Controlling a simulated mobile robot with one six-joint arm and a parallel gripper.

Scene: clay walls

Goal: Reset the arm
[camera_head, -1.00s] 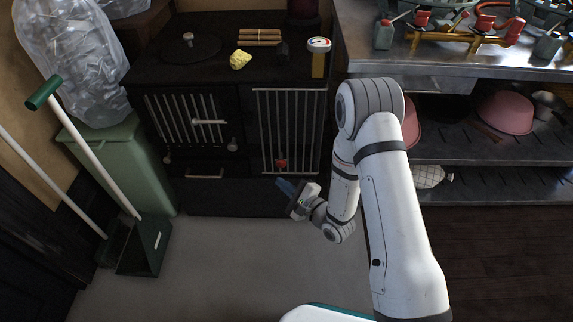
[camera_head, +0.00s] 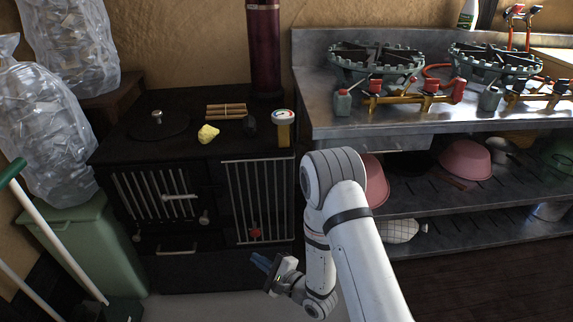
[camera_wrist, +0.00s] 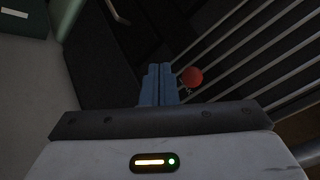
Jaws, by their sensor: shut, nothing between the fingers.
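My gripper (camera_head: 261,261) is low in front of the black stove (camera_head: 160,268), near the bottom of its barred door. In the wrist view its blue fingers (camera_wrist: 158,85) are together with nothing between them. A red knob (camera_wrist: 191,77) on the barred door shows just right of the fingertips; it also shows in the head view (camera_head: 255,232). I cannot tell the exact gap between the fingers and the stove. My arm is bent, with its elbow raised in front of the steel shelf unit.
A steel counter (camera_head: 400,120) with burners stands at the right, with pink bowls (camera_head: 465,160) on the shelf below. A yellow lump (camera_head: 208,133) and a dial-topped object (camera_head: 284,128) sit on the stove. A green bin (camera_head: 85,240) and a long-handled dustpan stand at the left.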

